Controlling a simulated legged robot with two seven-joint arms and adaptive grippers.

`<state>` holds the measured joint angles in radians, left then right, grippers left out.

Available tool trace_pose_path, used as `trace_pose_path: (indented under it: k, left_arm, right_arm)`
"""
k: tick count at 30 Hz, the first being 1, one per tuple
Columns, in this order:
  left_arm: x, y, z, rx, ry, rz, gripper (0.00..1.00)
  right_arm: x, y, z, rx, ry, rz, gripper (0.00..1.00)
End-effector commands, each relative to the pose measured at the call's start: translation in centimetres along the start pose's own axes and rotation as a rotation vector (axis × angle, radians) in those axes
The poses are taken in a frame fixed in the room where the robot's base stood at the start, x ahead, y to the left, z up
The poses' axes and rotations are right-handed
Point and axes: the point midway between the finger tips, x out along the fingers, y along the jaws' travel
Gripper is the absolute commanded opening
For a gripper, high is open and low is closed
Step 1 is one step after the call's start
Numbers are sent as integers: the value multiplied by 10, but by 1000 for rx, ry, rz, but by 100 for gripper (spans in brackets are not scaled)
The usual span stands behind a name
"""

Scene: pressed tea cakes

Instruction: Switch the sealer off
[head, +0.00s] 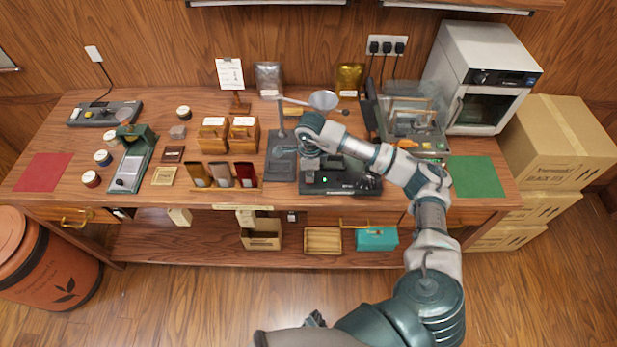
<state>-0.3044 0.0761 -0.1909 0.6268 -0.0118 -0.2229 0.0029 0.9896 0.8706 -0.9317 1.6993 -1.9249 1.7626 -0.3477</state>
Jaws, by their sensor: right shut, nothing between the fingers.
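A dark flat device (345,182) with small parts on top lies at the front middle-right of the table. It may be the sealer, but I cannot tell its switch or whether it is on. My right gripper (310,153) is shut and empty, over the left back part of this device. I cannot tell whether it touches it, and my wrist and forearm hide part of the device. A small dark part at the bottom edge may be my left gripper (315,319); its fingers do not show clearly.
A dark stand (281,165) is just left of my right gripper. A clear-sided machine (408,128) and a white oven (480,75) stand at the right. A corded grey device (106,114) lies at the far left. A green mat (476,177) is bare.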

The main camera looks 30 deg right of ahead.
Motion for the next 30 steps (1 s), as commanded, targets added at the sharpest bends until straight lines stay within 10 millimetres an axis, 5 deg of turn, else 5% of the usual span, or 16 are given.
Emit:
trace_pose_path:
  k: [16, 30]
  left_arm:
    - [2, -2, 1, 2, 0, 4, 40]
    - [-23, -2, -6, 2, 7, 0, 40]
  right_arm:
    - [1, 2, 4, -1, 3, -2, 0]
    - [-40, 1, 2, -1, 0, -2, 0]
